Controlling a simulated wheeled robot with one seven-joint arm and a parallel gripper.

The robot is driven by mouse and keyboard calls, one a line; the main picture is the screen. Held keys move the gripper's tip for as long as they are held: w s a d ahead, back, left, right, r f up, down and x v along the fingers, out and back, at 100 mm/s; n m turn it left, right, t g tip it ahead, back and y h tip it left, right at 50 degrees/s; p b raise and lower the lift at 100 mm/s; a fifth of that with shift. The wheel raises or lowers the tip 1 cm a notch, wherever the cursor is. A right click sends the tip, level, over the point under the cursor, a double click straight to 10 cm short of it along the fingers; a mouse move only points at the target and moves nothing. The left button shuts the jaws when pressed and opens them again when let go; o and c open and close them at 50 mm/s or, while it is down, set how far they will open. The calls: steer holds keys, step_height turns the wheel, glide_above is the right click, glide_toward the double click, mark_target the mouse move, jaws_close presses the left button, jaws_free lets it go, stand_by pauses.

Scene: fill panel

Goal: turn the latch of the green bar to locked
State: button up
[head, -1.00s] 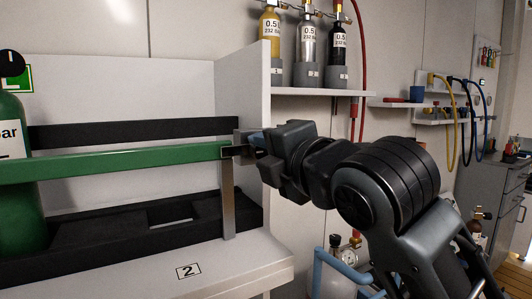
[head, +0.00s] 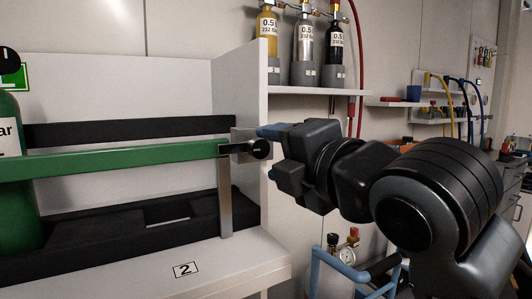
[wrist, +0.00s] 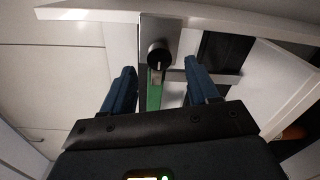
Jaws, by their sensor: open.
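The green bar (head: 120,162) runs level across the front of bay 2, its right end at a metal upright. The latch (head: 261,149) is a round black knob with a short flat arm that lies about level, pointing left across the bar's end. In the wrist view the knob (wrist: 159,56) shows between and beyond my fingers, with a short piece of the green bar (wrist: 154,95) below it. My gripper (head: 271,131) is just right of the latch, its jaws apart and empty; only part of its blue fingers shows in the head view.
A white side panel (head: 252,90) stands right behind the latch. A green cylinder (head: 15,190) stands at the left. A shelf (head: 310,91) with small cylinders is above my arm; a blue-framed cart (head: 335,265) is below it. Black trays lie behind the bar.

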steer(key=shift+v, duration=1.75)
